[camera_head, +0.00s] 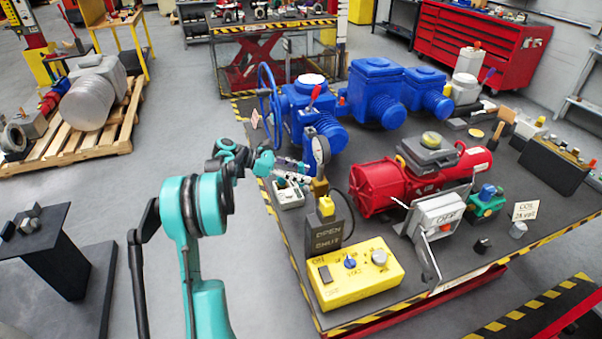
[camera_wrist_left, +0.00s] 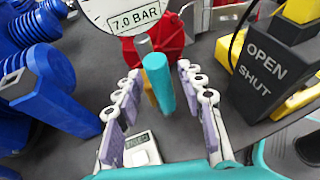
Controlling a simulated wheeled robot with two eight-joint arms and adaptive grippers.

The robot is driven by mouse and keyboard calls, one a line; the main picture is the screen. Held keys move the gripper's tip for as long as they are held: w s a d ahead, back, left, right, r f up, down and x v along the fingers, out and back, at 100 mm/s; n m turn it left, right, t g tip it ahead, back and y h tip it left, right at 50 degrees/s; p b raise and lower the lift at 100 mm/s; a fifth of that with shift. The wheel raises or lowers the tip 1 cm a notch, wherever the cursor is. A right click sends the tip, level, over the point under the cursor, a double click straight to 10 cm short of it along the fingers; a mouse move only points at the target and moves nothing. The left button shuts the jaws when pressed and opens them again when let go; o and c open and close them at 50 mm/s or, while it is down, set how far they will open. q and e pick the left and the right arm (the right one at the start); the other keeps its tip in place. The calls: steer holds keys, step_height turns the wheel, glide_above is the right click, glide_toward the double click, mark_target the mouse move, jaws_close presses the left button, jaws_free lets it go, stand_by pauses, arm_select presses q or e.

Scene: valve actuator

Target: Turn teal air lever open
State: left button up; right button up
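The teal lever (camera_wrist_left: 158,82) is a short rounded bar seen end-on in the left wrist view. It stands between the fingers of my left gripper (camera_wrist_left: 157,72), with visible gaps on both sides. The fingers are open, and I see no contact. In the head view my left gripper (camera_head: 293,170) is at the table's left side, beside the pressure gauge (camera_head: 321,150). I cannot make out the lever clearly there. The gauge dial (camera_wrist_left: 122,12) reads 7.0 BAR in the wrist view. My right gripper is not in view.
A black OPEN/SHUT block (camera_head: 327,232) stands close to the right of the gripper. A yellow control box (camera_head: 354,274) is in front. The red actuator (camera_head: 380,188) lies to the right and blue valve bodies (camera_head: 375,92) behind. A small white device (camera_head: 289,194) sits below the gripper.

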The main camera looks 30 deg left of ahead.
arm_select(q)
steer(key=v, duration=1.2)
steer(key=shift+s, duration=0.1)
